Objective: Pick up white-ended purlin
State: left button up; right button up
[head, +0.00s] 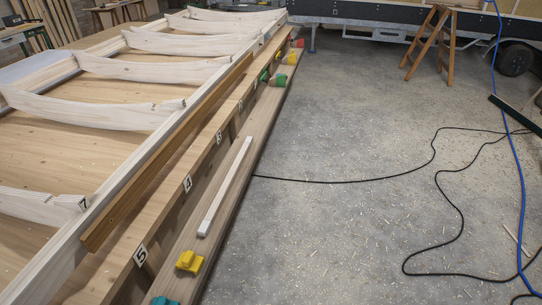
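A slim pale wooden strip (226,184) lies lengthwise on the low ledge (237,213) along the right side of the long timber frame. Its near end looks whitish, and it is the piece that best fits the white-ended purlin; I cannot tell for sure. Nothing touches it from above. Neither of my grippers shows in the head view.
A yellow piece (189,261) and a teal piece (163,300) sit near the strip's near end. Several coloured pieces stand farther along. Number plates mark the board (168,227). A brown beam (166,153) lies left.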

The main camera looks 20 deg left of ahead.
aim_at(203, 229)
jog(key=i+u, duration=0.15)
jog(key=i, duration=0.3)
jog(key=i+l+u, duration=0.2)
jog(key=i, duration=0.25)
jog(key=i+l+u, duration=0.15)
jog(key=i, duration=0.3)
